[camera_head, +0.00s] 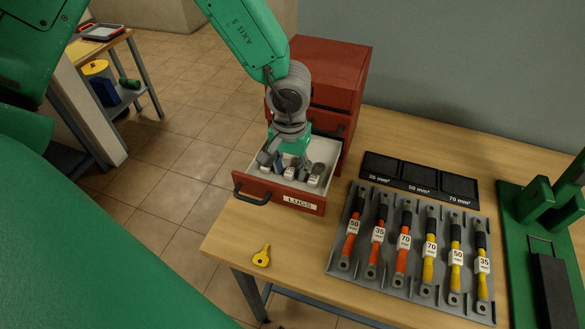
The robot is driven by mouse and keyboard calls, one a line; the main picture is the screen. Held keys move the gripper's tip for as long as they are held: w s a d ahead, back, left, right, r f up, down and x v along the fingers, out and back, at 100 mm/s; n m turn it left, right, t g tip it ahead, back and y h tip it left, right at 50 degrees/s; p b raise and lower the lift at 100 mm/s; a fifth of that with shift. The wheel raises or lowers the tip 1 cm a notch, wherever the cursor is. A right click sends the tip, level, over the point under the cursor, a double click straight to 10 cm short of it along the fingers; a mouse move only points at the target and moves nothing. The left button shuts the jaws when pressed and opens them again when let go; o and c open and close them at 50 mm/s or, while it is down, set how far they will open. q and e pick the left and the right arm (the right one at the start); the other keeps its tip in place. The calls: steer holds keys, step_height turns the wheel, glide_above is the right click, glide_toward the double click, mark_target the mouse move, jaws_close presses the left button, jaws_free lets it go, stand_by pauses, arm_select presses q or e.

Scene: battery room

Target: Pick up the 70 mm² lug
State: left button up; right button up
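An open drawer labelled LUGS (299,201) juts from the red cabinet (334,66). Inside it are grey lugs with small white labels, too small to read, so I cannot tell which is the 70 mm² lug. One lug (290,174) is near the middle and another lug (314,180) is at the right. My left gripper (277,161) reaches down into the drawer, with its fingers among the lugs at the left and middle. The fingers partly hide what is between them, and I cannot tell whether they grip a lug. My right gripper is out of view.
A grey tray (386,289) holds several red and yellow cables with number labels. Behind it is a black three-section tray (419,177) marked 35, 50 and 70 mm². A yellow key-like tag (262,256) lies near the table's left edge. A green tool (541,225) stands at the right.

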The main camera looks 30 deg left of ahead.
arm_select(q)
jaws_close()
